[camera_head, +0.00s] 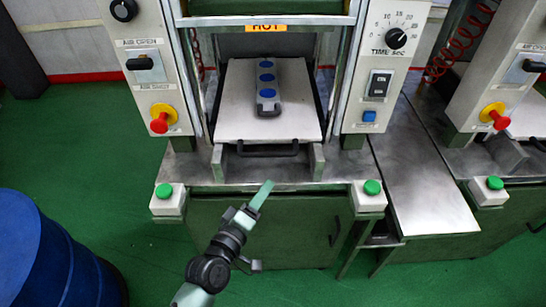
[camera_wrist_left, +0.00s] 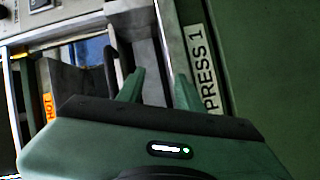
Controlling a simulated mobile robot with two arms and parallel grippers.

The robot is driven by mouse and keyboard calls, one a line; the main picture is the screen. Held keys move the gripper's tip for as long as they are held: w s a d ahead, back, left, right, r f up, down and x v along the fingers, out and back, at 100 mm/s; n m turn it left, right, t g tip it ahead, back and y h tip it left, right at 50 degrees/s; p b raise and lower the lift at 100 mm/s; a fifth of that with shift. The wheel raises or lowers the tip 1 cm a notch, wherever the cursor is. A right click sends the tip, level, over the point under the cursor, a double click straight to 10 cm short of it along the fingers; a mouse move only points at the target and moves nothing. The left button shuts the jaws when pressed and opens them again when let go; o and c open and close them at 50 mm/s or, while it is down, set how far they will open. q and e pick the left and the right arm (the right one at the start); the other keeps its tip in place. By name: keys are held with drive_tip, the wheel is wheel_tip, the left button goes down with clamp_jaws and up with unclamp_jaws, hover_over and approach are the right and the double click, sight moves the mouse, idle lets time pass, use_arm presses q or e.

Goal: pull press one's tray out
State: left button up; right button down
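Press one's tray (camera_head: 240,100) is a pale flat plate lying inside the press frame. It has a dark bar handle (camera_head: 268,150) along its front edge. A grey strip mould (camera_head: 267,108) with blue round spots lies on the tray. My left gripper (camera_head: 262,194) is in front of the press, nearer than the handle and apart from it. In the left wrist view its two green fingers (camera_wrist_left: 158,88) stand apart with nothing clearly held between them. A dark curved bar, seemingly the handle (camera_wrist_left: 118,50), shows beside the fingers. My right gripper is not in view.
A "PRESS 1" label (camera_wrist_left: 210,70) shows on the green front. Green push buttons (camera_head: 164,190) (camera_head: 372,187) flank the front. A red stop knob (camera_head: 160,124) is on the left panel. A metal side table (camera_head: 425,185) stands right; a blue drum (camera_head: 50,255) stands lower left.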

use_arm(q)
drive_tip(key=w+d+r+n+t, duration=0.1)
drive_tip(key=w+r, duration=0.1)
drive_tip(key=w, duration=0.1)
drive_tip(key=w+d+r+n+t, duration=0.1)
drive_tip(key=w+r+n, duration=0.1)
drive_tip(key=w+r, duration=0.1)
drive_tip(key=w+d+r+n+t, duration=0.1)
drive_tip(key=w+r, duration=0.2)
drive_tip(key=shift+w+p, duration=0.15)
drive_tip(key=shift+p, duration=0.15)
drive_tip(key=shift+c, duration=0.4)
clamp_jaws()
drive_tip(key=shift+r, duration=0.1)
